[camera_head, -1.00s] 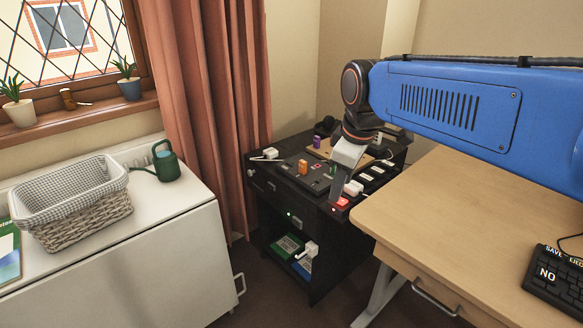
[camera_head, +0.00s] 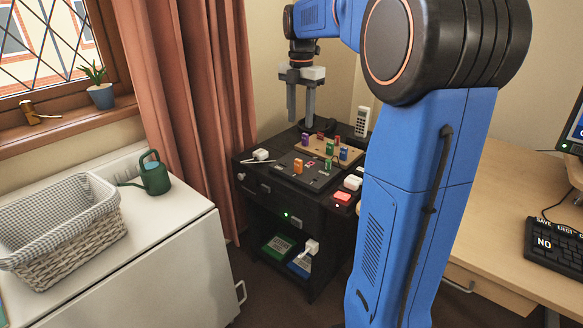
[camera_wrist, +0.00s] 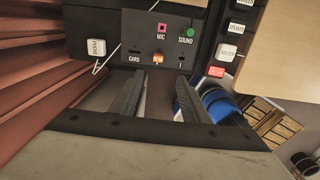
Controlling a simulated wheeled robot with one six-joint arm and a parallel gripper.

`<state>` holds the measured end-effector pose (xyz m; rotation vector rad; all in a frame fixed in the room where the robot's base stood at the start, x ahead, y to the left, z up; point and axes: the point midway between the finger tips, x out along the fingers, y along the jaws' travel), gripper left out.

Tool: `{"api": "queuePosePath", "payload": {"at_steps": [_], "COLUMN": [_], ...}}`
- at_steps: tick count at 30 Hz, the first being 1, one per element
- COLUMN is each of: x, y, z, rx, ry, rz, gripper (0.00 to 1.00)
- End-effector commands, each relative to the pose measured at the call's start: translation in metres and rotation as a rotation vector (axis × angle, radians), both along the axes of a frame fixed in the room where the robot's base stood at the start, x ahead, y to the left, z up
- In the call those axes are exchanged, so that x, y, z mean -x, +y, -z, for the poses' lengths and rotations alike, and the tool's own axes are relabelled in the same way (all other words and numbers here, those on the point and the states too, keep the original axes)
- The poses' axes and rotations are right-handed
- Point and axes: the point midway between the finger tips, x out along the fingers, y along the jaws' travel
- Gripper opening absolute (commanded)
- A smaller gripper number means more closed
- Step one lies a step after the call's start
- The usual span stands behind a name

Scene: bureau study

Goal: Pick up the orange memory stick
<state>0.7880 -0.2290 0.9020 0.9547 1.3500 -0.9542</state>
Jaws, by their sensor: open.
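The orange memory stick (camera_head: 298,166) stands upright in a black panel (camera_head: 312,181) on top of the dark cabinet. In the wrist view the orange memory stick (camera_wrist: 158,57) shows near the CARD, MIC and SOUND labels, just beyond my fingertips. My gripper (camera_head: 301,112) points down above the cabinet top, apart from the stick. In the wrist view my gripper (camera_wrist: 161,76) is open, with nothing between its fingers.
A wooden board (camera_head: 340,157) behind the panel holds several coloured sticks. White labelled blocks, including one (camera_head: 353,182), and a red one (camera_head: 342,198) line the cabinet's right edge. A white plug (camera_head: 261,155) lies at left. The curtain (camera_head: 195,110) hangs close by, left of the cabinet.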

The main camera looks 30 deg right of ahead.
Motion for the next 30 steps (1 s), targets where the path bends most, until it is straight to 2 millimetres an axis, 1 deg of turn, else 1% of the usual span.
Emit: {"api": "queuePosePath", "payload": {"at_steps": [2,5,15,21,30], "x": [-0.001,-0.001,-0.001,-0.001,-0.002], "y": [-0.001,-0.001,-0.001,-0.001,-0.001], "z": [0.005,0.018,0.079,0.109,0.129], "rx": [-0.001,-0.001,-0.001,-0.001,-0.001], "ry": [0.004,0.005,0.005,0.003,0.003], "rz": [-0.009,-0.010,-0.008,-0.008,-0.008], "gripper": [0.42,0.42,0.42,0.42,0.42]}}
